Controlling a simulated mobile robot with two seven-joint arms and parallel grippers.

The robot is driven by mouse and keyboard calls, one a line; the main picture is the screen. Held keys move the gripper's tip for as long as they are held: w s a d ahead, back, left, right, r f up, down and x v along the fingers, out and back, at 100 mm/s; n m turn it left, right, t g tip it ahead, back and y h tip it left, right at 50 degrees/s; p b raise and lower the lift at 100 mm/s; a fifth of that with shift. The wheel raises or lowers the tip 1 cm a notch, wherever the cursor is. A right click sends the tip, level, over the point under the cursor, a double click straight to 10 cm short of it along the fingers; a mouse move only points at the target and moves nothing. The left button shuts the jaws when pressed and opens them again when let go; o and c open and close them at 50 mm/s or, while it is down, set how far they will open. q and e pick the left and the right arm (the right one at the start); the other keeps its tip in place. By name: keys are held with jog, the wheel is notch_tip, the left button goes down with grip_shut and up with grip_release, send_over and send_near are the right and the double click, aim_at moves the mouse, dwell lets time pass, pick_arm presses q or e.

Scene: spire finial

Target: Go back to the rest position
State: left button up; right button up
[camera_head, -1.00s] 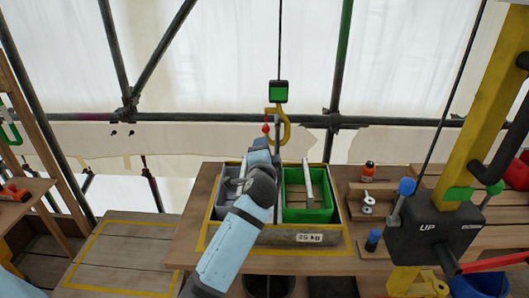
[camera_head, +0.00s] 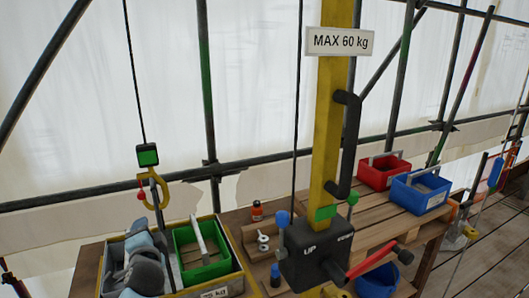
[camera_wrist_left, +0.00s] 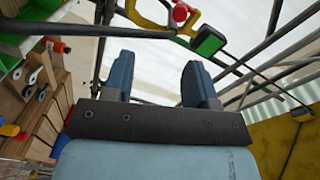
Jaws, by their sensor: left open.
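My left gripper (camera_wrist_left: 160,82) is open in the wrist view, its two blue fingers apart with nothing between them. In the head view my left arm covers part of the tray at lower left, and the fingers are hard to make out there. A yellow hook (camera_head: 163,190) with a red ball hangs from a cable below a green and black block (camera_head: 147,155). In the wrist view the hook (camera_wrist_left: 140,18) and block (camera_wrist_left: 208,41) are beyond the fingertips, apart from them. My right gripper is in neither view.
A green bin (camera_head: 200,262) sits in the tray beside my left arm. A yellow post (camera_head: 328,120) with a dark UP control box (camera_head: 315,255) and red lever stands centre. Red (camera_head: 383,172) and blue (camera_head: 420,192) bins stand on a wooden bench at right. Scaffold poles cross behind.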

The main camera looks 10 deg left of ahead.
pick_arm(q)
jog(key=s+d+f+n+g+h+p, duration=0.1)
jog(key=s+d+f+h, duration=0.3)
jog(key=s+f, duration=0.4)
jog(key=s+d+f+n+g+h, duration=0.1)
jog(key=s+d+f+h, duration=0.35)
jog(key=f, duration=0.65)
jog(key=s+d+f+n+g+h, duration=0.1)
jog(key=s+d+f, duration=0.1)
jog(key=s, duration=0.4)
jog(key=s+d+f+n, duration=0.1)
jog(key=s+d+f, duration=0.2)
jog(key=s, duration=0.3)
jog(key=s+d+f+n+g+h+p, duration=0.1)
jog(key=s+d+f+n, duration=0.1)
jog(key=s, duration=0.4)
jog(key=shift+s+d+f+g+h, duration=0.2)
jog(key=shift+d+f+g+h, duration=0.15)
jog(key=shift+f, duration=0.35)
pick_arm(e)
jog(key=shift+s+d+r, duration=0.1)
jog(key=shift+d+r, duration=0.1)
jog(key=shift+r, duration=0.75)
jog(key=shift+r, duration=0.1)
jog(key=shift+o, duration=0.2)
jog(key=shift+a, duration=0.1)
